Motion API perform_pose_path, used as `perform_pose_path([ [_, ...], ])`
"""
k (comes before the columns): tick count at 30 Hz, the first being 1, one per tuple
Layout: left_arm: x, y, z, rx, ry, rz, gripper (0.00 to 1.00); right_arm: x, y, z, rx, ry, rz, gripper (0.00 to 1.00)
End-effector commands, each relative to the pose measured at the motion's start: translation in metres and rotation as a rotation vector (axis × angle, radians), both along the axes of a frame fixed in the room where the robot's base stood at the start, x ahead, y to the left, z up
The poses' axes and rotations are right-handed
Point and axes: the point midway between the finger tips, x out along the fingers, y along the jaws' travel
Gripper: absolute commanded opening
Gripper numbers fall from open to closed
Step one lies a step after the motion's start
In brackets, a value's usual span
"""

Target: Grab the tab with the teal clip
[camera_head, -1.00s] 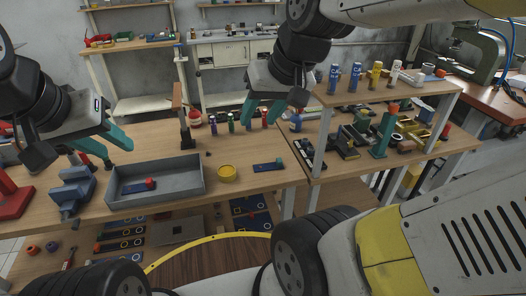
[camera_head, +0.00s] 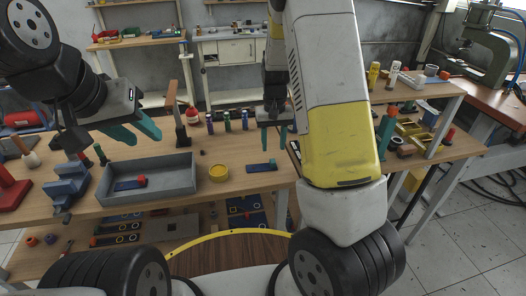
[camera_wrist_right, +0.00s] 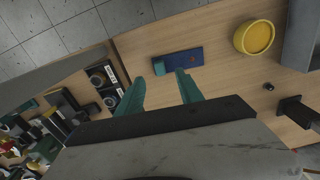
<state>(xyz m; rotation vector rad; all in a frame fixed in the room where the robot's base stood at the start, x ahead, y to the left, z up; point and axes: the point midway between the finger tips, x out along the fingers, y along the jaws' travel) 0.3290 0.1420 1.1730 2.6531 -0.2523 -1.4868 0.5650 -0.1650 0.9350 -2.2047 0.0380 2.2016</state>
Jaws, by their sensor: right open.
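The blue tab with the teal clip (camera_head: 261,167) lies flat on the wooden table, right of the yellow round container. In the right wrist view the tab (camera_wrist_right: 183,61) lies just beyond my fingertips, with its teal clip (camera_wrist_right: 158,67) at the left end. My right gripper (camera_head: 273,145) is open and empty above the table behind the tab; its teal fingers (camera_wrist_right: 160,80) are apart. My left gripper (camera_head: 145,139) is open and empty above the back of the grey tray. Another blue tab with a red clip (camera_head: 130,184) lies inside that tray.
The grey tray (camera_head: 172,188) stands left of the yellow container (camera_head: 218,173). Several small bottles (camera_head: 227,121) stand behind, beside an upright hammer-like tool (camera_head: 181,133). A blue vise (camera_head: 66,187) is at left. A raised shelf (camera_head: 430,88) stands at right.

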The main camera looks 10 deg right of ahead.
Motion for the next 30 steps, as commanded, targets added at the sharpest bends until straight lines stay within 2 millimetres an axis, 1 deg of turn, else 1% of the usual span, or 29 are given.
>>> perform_pose_path([
  [8, 0.000, 0.000, 0.000, 0.000, 0.000, 0.000, 0.36, 0.001, -0.001, -0.031, -0.002, 0.003, 0.000, 0.44],
  [16, 0.000, 0.000, 0.000, 0.000, 0.000, 0.000, 0.36, 0.005, -0.002, -0.069, -0.002, 0.005, 0.000, 0.44],
  [20, 0.000, 0.000, 0.000, 0.000, 0.000, 0.000, 0.36, 0.006, -0.001, -0.077, -0.001, 0.002, 0.000, 0.44],
  [26, 0.000, 0.000, 0.000, 0.000, 0.000, 0.000, 0.36, 0.006, -0.001, -0.077, 0.000, 0.001, 0.000, 0.44],
  [29, 0.000, 0.000, 0.000, 0.000, 0.000, 0.000, 0.36, 0.006, -0.001, -0.077, 0.000, 0.001, 0.000, 0.26],
  [30, 0.000, 0.000, 0.000, 0.000, 0.000, 0.000, 0.36, 0.006, -0.001, -0.077, -0.001, 0.001, 0.000, 0.18],
])
